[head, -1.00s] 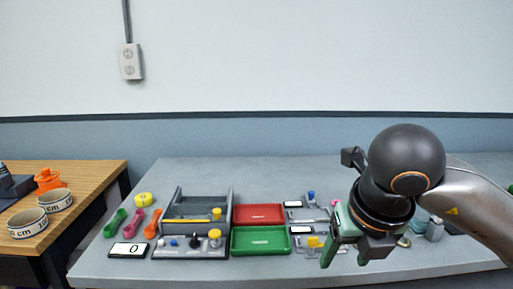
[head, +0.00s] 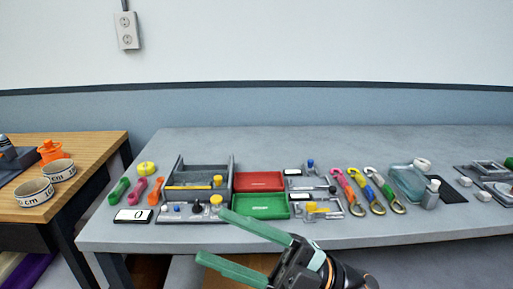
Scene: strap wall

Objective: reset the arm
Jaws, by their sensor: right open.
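My right gripper (head: 228,238) shows at the bottom middle of the head view. Its two green fingers are spread apart, pointing left, with nothing between them. It is in front of the grey table's (head: 420,225) front edge, and its upper finger overlaps the lower edge of the green tray (head: 262,206) in the picture. The rest of my right arm is cut off by the bottom of the frame. My left gripper is not in view.
The grey table holds a red tray (head: 258,181), a grey open box (head: 204,174), a display reading 0 (head: 133,216), several coloured straps with hooks (head: 376,191) and a clear container (head: 405,182). A wooden table (head: 88,175) with two white rolls stands left. The grey table's back is clear.

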